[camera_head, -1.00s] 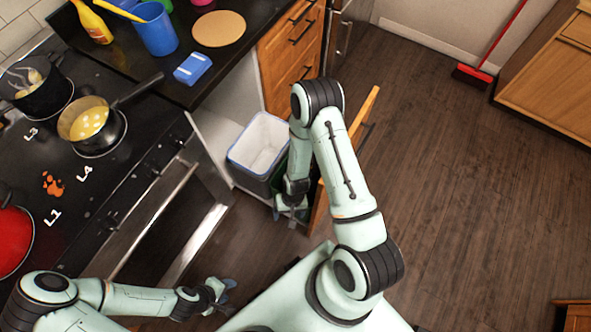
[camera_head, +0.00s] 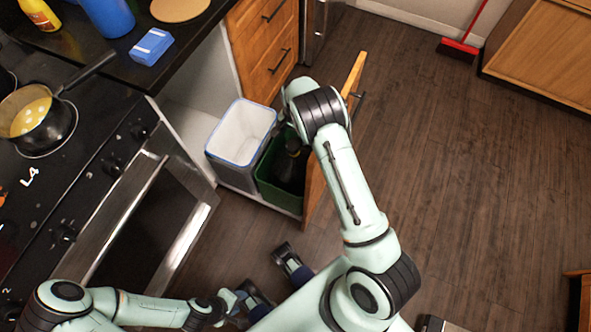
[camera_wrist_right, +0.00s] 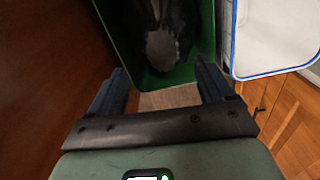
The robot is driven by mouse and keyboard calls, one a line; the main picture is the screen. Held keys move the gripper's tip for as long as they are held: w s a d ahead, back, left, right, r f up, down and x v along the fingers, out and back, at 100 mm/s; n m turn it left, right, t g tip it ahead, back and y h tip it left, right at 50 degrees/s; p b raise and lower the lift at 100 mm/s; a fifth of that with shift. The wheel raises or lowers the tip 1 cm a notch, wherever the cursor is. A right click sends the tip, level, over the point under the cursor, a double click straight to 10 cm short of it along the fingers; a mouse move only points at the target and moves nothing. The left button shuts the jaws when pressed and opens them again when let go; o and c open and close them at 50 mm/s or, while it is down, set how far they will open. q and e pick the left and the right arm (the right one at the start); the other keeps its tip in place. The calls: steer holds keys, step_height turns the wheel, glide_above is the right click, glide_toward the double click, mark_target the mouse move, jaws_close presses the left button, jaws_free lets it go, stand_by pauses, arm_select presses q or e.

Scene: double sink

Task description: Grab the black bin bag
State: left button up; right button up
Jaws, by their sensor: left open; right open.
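The black bin bag (camera_head: 288,172) is a dark shape inside the green bin (camera_head: 277,194) in the head view. It also shows in the right wrist view (camera_wrist_right: 170,15), at the top between the green walls, with a greyish patch below it. My right gripper (camera_wrist_right: 160,70) is open and empty, its two fingers spread at the near edge of the green bin. My left gripper (camera_head: 272,278) is open and empty over the floor, well below the bins in the picture.
A white bin with a blue rim (camera_head: 243,133) stands left of the green bin. The wooden door (camera_head: 335,130) of the pull-out stands close on the right. The oven handle (camera_head: 128,212) and stove are at the left. The floor (camera_head: 450,170) to the right is clear.

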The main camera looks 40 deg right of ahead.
mark_target(294, 144)
step_height(294, 144, down, 9)
steer(key=shift+w+r+b, duration=0.1)
steer(key=shift+w+b, duration=0.05)
steer(key=shift+b, duration=0.25)
jaws_close()
